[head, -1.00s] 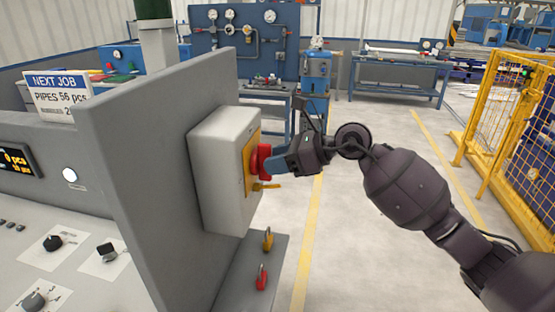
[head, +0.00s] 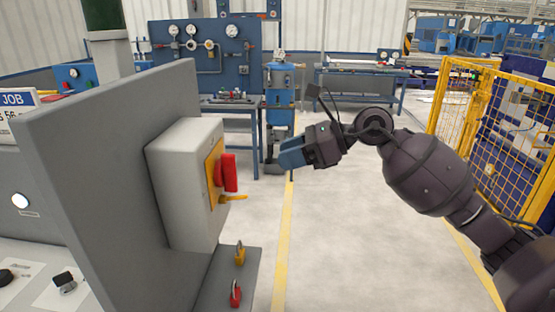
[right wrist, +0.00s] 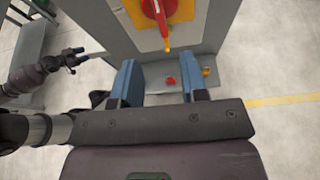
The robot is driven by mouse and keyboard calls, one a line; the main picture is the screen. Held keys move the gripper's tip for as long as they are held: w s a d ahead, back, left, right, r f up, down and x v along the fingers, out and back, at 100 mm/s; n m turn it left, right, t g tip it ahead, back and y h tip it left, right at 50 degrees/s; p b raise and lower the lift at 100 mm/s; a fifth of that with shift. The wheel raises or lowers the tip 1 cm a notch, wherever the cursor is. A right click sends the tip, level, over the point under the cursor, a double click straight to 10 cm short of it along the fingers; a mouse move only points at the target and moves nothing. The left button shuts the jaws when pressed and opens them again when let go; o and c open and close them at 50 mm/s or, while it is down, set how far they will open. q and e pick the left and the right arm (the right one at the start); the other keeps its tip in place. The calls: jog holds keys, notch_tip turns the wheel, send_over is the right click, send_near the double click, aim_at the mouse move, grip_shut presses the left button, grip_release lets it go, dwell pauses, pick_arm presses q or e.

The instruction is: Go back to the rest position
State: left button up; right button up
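My right gripper (head: 288,155) is off the grey switch box (head: 186,185) on the panel's side, to the right of its red handle (head: 229,172). In the right wrist view its two blue fingers (right wrist: 163,84) are spread, with nothing between them. The red handle stands upright on a yellow plate, and a yellow tab (head: 234,198) sticks out below it. Both show ahead of the fingers in the right wrist view. A dark arm at that view's left seems to be my left one; its gripper (right wrist: 74,58) is too small to read.
A yellow padlock (head: 239,254) and a red padlock (head: 235,293) are on the grey ledge (head: 215,285) below the box. A yellow mesh fence (head: 490,130) stands at the right. Blue workbenches are at the back. The floor between is clear.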

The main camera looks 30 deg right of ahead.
jog(key=shift+r, duration=0.1)
dwell(0.5)
notch_tip(320, 180, up, 6)
jog(key=w+m+t+y, duration=0.2)
jog(key=m+t+y, duration=0.4)
jog(key=m, duration=0.4)
jog(key=d+f+m+t+h, duration=0.25)
jog(key=f+m+h, duration=0.45)
jog(key=f+m, duration=0.4)
jog(key=d+f+m+t+h, duration=0.2)
jog(key=f+m+t+h, duration=0.2)
jog(key=f+m+h, duration=0.55)
jog(key=s+a+f+m+g, duration=0.3)
jog(key=s+f+m, duration=0.4)
jog(key=s+f, duration=0.4)
jog(key=s+a+f+m+g, duration=0.3)
jog(key=s+f+m+g, duration=0.2)
jog(key=f, duration=1.2)
jog(key=s+m+h, duration=0.1)
jog(key=s+m, duration=0.2)
jog(key=s, duration=0.3)
jog(key=shift+s, duration=0.35)
